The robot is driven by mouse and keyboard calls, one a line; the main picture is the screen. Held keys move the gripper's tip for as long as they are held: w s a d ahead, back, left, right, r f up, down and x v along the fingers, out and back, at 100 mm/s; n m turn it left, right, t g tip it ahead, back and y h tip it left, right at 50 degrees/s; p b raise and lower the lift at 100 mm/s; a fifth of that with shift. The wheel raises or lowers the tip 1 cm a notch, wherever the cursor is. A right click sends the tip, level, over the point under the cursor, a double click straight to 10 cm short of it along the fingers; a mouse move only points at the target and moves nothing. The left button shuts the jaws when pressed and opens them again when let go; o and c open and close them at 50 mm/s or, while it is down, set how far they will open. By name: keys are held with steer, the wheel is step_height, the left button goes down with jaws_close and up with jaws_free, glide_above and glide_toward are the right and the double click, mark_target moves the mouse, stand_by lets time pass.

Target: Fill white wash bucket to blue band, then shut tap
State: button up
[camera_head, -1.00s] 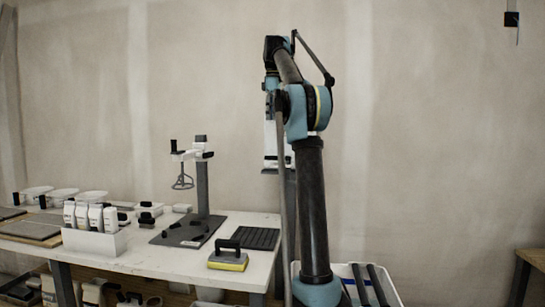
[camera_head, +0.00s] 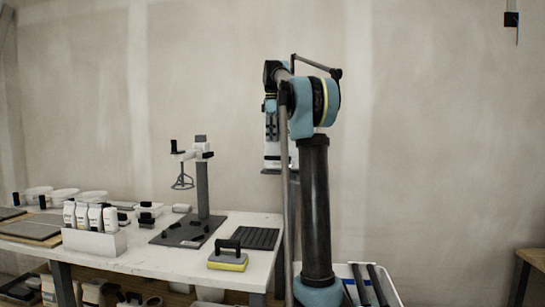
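A white rectangular tub with dark bars across it (camera_head: 397,298) stands on the floor behind the foot of my arm, cut off by the lower edge. It may be the wash bucket, but I cannot tell. I see no tap that I can make out. My arm rises in the middle of the picture and folds over at the top. Its far part hangs behind the upright link, and my gripper cannot be made out there.
A white work table (camera_head: 150,262) fills the left, with a stand and mixing paddle (camera_head: 203,185), a yellow-based sponge float (camera_head: 228,262), a box of white bottles (camera_head: 95,242) and white tubs (camera_head: 93,197). A wooden table (camera_head: 535,258) is at the right edge.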

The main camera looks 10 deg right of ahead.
mark_target(277, 158)
step_height(277, 158, down, 8)
stand_by(0.4)
jaws_close()
